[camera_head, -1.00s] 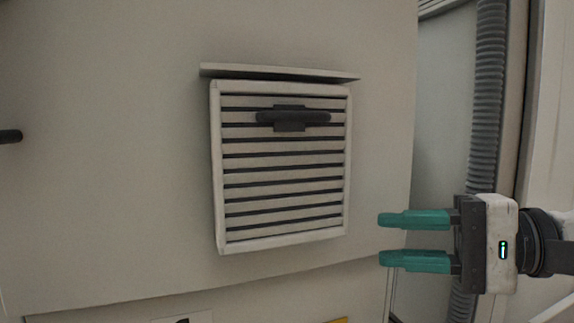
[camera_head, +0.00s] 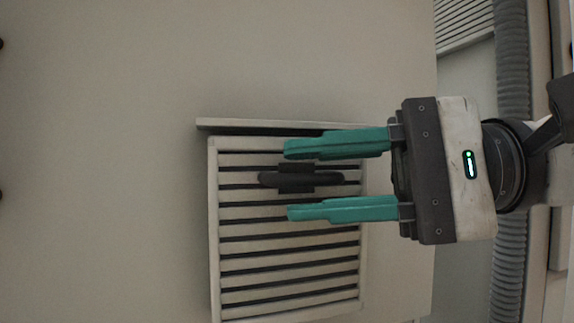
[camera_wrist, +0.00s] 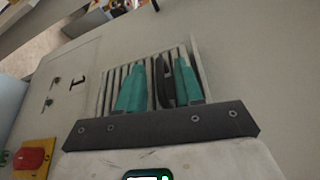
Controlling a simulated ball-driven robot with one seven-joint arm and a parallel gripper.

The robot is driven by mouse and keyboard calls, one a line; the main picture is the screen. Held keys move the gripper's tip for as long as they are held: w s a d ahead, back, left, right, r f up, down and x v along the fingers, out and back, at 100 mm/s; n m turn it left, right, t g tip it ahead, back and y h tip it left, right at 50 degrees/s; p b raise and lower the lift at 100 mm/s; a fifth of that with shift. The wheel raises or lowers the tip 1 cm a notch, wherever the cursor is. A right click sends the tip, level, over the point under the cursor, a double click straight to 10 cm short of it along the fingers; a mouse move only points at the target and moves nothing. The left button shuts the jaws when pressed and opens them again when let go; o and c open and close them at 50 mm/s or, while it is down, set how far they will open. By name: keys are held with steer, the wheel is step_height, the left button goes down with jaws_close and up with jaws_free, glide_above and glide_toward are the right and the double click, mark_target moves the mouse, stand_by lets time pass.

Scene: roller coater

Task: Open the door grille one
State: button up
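The door grille (camera_head: 288,238) is a pale slatted panel on a beige cabinet wall, and it looks shut. Its dark horizontal handle (camera_head: 298,180) sits near the top. My gripper (camera_head: 287,181) has two teal fingers, spread apart, one above and one below the handle in the head view. Whether the fingers reach around the handle in depth is unclear. In the wrist view the handle (camera_wrist: 163,82) shows between the two fingers (camera_wrist: 158,72), closer to the right one, with the grille slats (camera_wrist: 119,73) behind. Nothing is gripped.
A narrow ledge (camera_head: 250,125) juts out above the grille. A grey ribbed hose (camera_head: 509,255) runs down at the right. In the wrist view a red knob on a yellow plate (camera_wrist: 30,158) is at the lower left.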

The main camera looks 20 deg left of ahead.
steer(key=shift+x, duration=1.45)
jaws_close()
